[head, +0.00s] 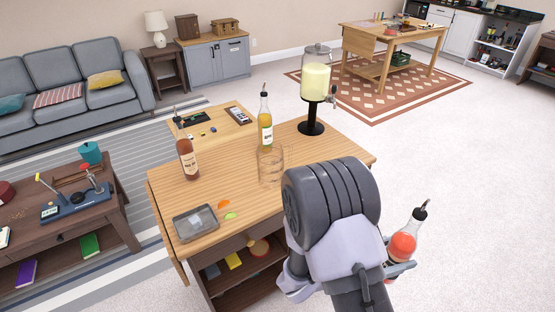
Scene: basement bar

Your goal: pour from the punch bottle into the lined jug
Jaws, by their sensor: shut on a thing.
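The punch bottle (403,246) is clear with red-orange liquid and a dark pourer on top. My gripper (399,268) is shut on it low down, and holds it roughly upright, leaning a little right in the picture. It is off the right side of the wooden table, over the carpet. The lined jug (271,167) looks like a clear, empty vessel on the table (225,188), left of my arm. Its lines are too faint to make out. My gripper and the bottle are well apart from the jug. My arm hides the table's near right corner.
Behind the jug stands a yellow oil bottle (265,133); a brown-orange bottle (188,160) stands left. A drink dispenser (315,85) is at the back corner. A grey tray (195,222), an orange slice (224,204) and a green slice (230,215) lie in front.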

